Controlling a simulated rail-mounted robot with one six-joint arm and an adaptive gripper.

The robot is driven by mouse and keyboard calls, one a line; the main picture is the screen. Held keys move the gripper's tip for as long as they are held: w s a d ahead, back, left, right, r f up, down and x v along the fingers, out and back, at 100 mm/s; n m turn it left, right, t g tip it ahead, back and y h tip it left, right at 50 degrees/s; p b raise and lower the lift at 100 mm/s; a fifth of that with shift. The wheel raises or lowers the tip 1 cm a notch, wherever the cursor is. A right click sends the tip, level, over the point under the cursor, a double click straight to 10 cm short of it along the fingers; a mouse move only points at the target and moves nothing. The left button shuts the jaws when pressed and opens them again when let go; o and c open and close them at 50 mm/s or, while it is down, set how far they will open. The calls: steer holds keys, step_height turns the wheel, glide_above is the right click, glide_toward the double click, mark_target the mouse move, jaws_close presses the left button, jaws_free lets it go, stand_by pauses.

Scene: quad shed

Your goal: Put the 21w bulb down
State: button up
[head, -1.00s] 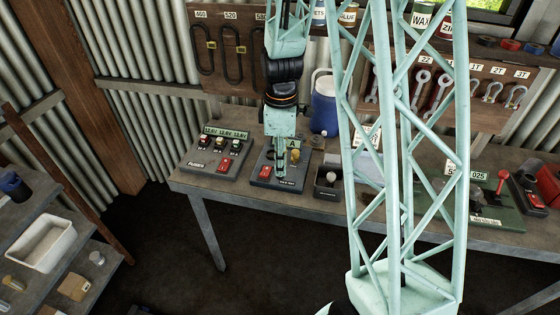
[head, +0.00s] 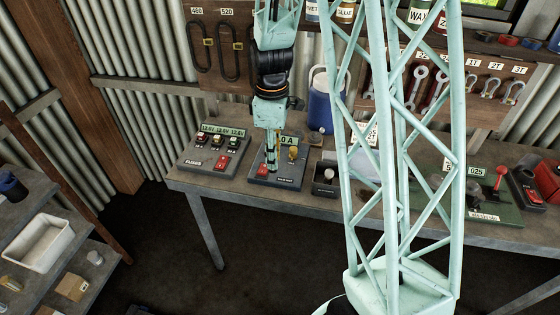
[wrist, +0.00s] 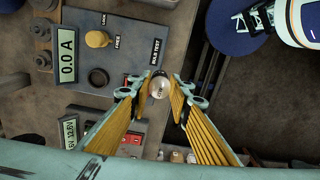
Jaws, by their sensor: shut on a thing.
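The 21w bulb (wrist: 159,88) shows end-on in the wrist view as a small round silvery glass with faint print. My gripper (wrist: 159,93) is shut on it, one yellow-padded finger on each side. In the wrist view the bulb overlaps the edge of the bulb test panel (wrist: 124,75); its height above the bench is unclear. In the head view my gripper (head: 271,168) points down over the same panel (head: 286,182), and I cannot make out the bulb there. The panel has a 0.0 A readout (wrist: 67,55), a yellow knob (wrist: 97,39) and a dark round socket (wrist: 98,77).
The fuse panel (head: 202,165) stands left of the test panel. A dark open box (head: 325,188) with a pale round item stands to its right. A blue jug (head: 320,105) stands behind.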

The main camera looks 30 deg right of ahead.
steer(key=w+a+r+m+b, duration=0.3)
steer(key=w+a+r+m, duration=0.2)
steer(key=w+a, duration=0.2)
steer(key=w+a+r+m+b, duration=0.4)
steer(key=w+a+r, duration=0.1)
steer(key=w+a, duration=0.2)
steer(key=shift+w+m, duration=0.4)
steer(key=shift+w, duration=0.2)
steer(key=shift+d, duration=0.1)
